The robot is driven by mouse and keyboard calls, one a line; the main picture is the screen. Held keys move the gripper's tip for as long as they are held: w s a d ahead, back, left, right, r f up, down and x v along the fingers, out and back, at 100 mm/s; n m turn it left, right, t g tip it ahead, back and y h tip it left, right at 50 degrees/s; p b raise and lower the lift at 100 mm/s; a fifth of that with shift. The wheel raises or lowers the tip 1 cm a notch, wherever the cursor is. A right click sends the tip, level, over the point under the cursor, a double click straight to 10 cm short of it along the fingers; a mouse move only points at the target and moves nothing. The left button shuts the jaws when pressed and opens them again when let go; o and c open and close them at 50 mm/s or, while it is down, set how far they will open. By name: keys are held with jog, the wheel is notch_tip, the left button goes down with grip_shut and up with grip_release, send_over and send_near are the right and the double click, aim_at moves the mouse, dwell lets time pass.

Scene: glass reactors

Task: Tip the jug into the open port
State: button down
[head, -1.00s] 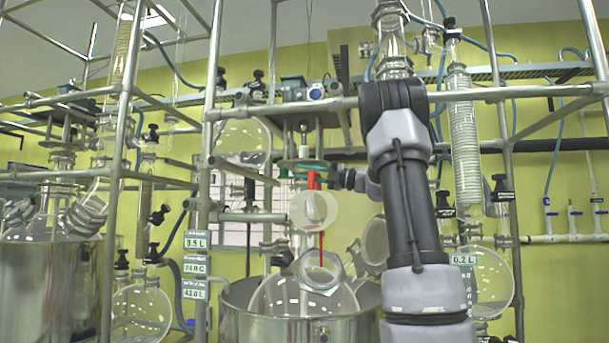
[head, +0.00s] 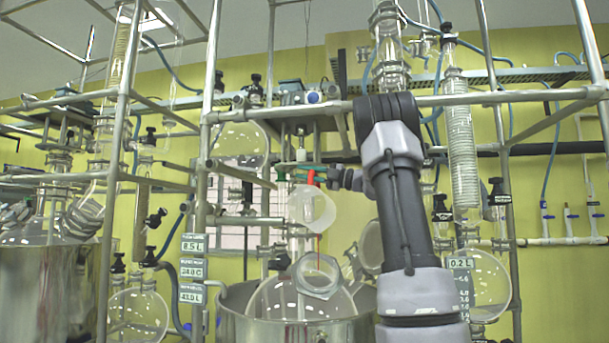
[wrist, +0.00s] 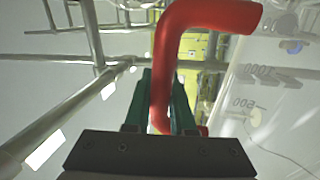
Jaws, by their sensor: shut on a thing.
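The jug (head: 308,209) is translucent white with a red handle (head: 311,178). My gripper (head: 306,169) is shut on that handle, above the reactor. The wrist view shows its green fingers (wrist: 163,105) around the red handle (wrist: 172,60). The jug wall (wrist: 262,100), with volume marks, is at the right there. The jug is tilted in the head view. The open port (head: 320,276) is a wide glass mouth on the round reactor vessel (head: 290,300), below the jug and apart from it. A thin red line runs from below the jug to the port; it looks like a stream.
The reactor vessel sits in a metal bath (head: 235,320). Metal frame bars (head: 450,98) cross above and beside my arm. A glass coil condenser (head: 460,145) and round flask (head: 482,285) stand at the right. A display post (head: 192,270) stands left of the bath.

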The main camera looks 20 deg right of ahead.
jog(key=shift+w+d+r+m+t+h, duration=0.15)
jog(key=shift+w+d+r+m, duration=0.1)
jog(key=shift+w+d+m, duration=0.5)
jog(key=shift+w+d+r+m+t+h, duration=0.15)
jog(key=shift+w+d+r+m, duration=0.1)
jog(key=shift+w+d+m, duration=0.4)
jog(key=shift+w+a, duration=0.2)
jog(key=shift+w, duration=0.05)
dwell(1.7)
